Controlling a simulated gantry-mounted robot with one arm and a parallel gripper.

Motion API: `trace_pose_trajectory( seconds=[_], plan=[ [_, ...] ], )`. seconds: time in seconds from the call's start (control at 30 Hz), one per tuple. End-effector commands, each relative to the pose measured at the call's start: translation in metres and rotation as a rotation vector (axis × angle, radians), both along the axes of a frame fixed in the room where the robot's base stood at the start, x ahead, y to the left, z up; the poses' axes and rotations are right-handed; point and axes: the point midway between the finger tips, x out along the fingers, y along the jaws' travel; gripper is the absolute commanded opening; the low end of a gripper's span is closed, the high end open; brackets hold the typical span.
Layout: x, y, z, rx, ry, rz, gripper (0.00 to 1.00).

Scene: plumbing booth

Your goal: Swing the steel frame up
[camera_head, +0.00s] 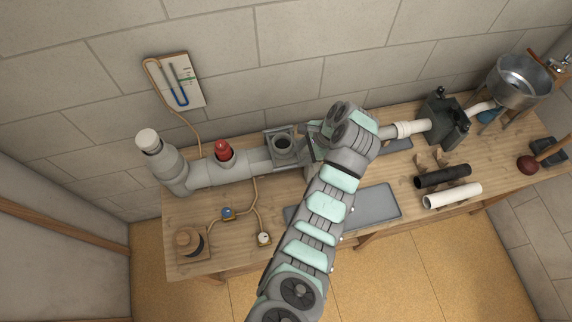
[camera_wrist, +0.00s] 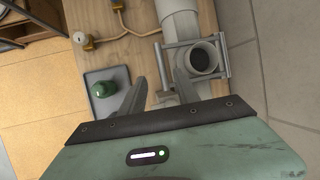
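The steel frame (camera_head: 281,131) is at the pipe fitting near the middle of the bench, just left of my wrist. In the wrist view the steel frame (camera_wrist: 190,43) shows as grey bars around a round, dark pipe opening (camera_wrist: 204,58). In the head view my arm hides the fingers and part of the fitting.
A grey tray (camera_head: 372,206) lies on the bench (camera_head: 185,255); a green knobbed part (camera_wrist: 103,89) sits on it. A red cap (camera_head: 223,151) tops the white pipe to the left. Dark and white tubes, a dark clamp (camera_head: 446,120) and a metal bowl (camera_head: 522,80) are to the right.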

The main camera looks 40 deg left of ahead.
Motion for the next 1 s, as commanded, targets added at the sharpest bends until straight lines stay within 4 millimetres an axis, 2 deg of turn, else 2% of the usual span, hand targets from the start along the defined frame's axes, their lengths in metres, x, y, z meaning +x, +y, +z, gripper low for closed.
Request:
trace_pose_trajectory(
  seconds=[0.17,0.5,0.73,1.0],
  plan=[
    [-0.007,0.008,-0.019,-0.001,0.002,0.003,0.38],
    [-0.02,0.029,-0.074,-0.001,0.003,0.001,0.38],
    [-0.022,0.036,-0.09,0.001,-0.002,0.0,0.38],
    [-0.023,0.037,-0.095,0.002,-0.005,0.0,0.38]
  ],
)
